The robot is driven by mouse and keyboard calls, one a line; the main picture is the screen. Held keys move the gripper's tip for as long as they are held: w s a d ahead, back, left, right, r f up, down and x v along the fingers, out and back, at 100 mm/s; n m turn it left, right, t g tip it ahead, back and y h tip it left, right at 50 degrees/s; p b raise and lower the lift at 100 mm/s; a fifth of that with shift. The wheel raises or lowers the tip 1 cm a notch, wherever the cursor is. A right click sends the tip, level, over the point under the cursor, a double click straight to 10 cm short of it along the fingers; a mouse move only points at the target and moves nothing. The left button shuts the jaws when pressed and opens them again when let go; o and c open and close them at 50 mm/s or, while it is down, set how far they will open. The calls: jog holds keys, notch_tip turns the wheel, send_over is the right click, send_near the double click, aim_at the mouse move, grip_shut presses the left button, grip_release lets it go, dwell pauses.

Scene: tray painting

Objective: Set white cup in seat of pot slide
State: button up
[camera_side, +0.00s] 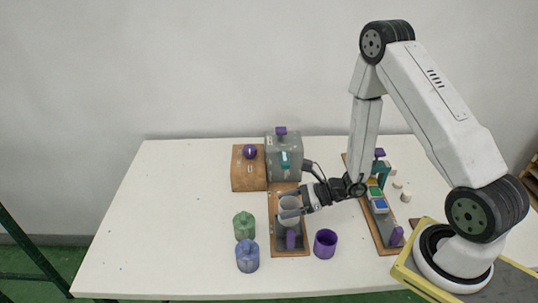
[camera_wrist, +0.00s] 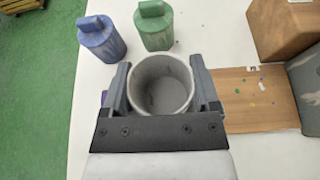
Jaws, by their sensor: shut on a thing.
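The white cup (camera_side: 289,203) is upright between the fingers of my gripper (camera_side: 290,206), which is shut on it. In the wrist view the cup (camera_wrist: 160,88) is seen from above, open and empty, with a finger on each side. Below it is the pot slide, a brown board (camera_side: 279,251) with a grey carriage and a purple handle (camera_side: 291,239). In the wrist view part of a brown board (camera_wrist: 245,115) shows to the right. The cup and fingers hide the seat, and I cannot tell whether the cup touches it.
A green lidded pot (camera_side: 244,226) and a blue lidded pot (camera_side: 247,257) stand left of the slide. A purple cup (camera_side: 325,244) stands close on its right. A wooden box (camera_side: 248,175) and a grey box (camera_side: 284,160) are behind. Another board with coloured blocks (camera_side: 378,200) is right. The table's left side is clear.

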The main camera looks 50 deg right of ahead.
jog(key=shift+f, duration=1.5)
jog(key=shift+f, duration=0.15)
jog(key=o, duration=1.2)
jog(key=shift+c, duration=0.2)
jog(key=shift+r, duration=0.2)
jog(key=v, duration=1.2)
jog(key=shift+f, duration=0.15)
